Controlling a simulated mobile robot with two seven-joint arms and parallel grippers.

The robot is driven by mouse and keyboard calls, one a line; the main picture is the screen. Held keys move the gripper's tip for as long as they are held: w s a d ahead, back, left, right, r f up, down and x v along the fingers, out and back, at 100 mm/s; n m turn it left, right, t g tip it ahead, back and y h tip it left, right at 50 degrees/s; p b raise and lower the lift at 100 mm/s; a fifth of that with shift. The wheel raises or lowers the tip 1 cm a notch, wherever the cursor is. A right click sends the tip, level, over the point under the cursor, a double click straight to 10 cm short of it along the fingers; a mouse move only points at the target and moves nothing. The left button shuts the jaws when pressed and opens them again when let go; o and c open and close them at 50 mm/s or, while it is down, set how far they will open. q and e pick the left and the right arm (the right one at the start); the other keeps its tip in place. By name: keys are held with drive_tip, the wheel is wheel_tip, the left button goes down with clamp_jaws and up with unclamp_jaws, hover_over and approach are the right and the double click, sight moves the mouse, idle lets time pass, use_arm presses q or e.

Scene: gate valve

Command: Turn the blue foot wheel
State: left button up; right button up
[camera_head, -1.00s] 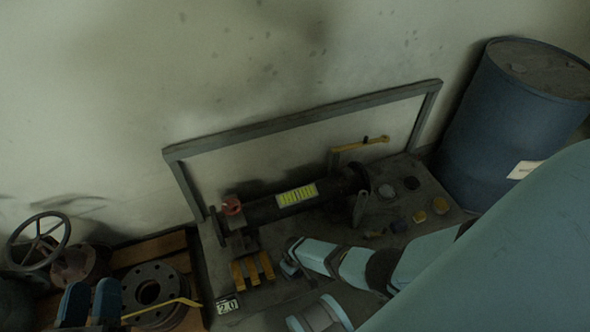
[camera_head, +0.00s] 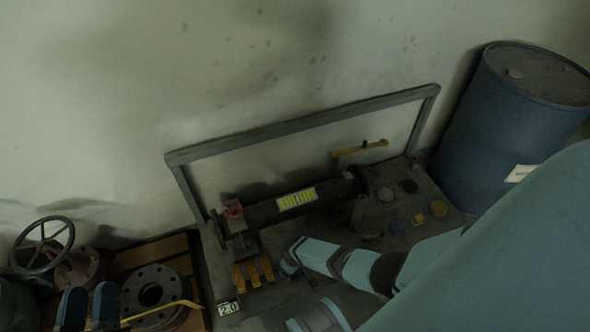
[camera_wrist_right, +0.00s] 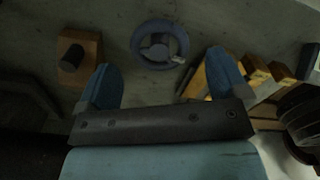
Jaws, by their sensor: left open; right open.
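The blue foot wheel (camera_wrist_right: 160,44) shows in the right wrist view, upper middle, as a small round wheel with a pale tab at its right side. I cannot make it out in the head view. My right gripper (camera_wrist_right: 160,80) is open, with a blue finger on either side and nothing between them. The wheel appears beyond the fingertips, between them and apart from them. In the head view my right arm reaches down over the rig, its fingers hardly visible. My left gripper (camera_head: 90,306) is open and empty at the lower left, in front of some flanges.
A pipe rig with a yellow label (camera_head: 297,198) stands on a grey base, framed by a grey rail (camera_head: 300,122). A blue drum (camera_head: 505,125) stands at the right. A dark handwheel (camera_head: 43,245) and flanges (camera_head: 152,290) are at the left. Orange blocks flank the wheel in the wrist view.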

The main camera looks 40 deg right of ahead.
use_arm(q)
drive_tip(key=s+a+f+g+y+p, duration=0.2)
drive_tip(key=a+f+g+y+p, duration=0.2)
drive_tip(key=f, duration=0.7)
drive_tip(key=shift+s+a+f+g+p, duration=0.2)
drive_tip(key=shift+a+g+p, duration=0.25)
drive_tip(key=shift+g+p, duration=0.45)
use_arm(e)
wheel_tip(320, 180, up, 11)
drive_tip(key=shift+f, duration=0.1)
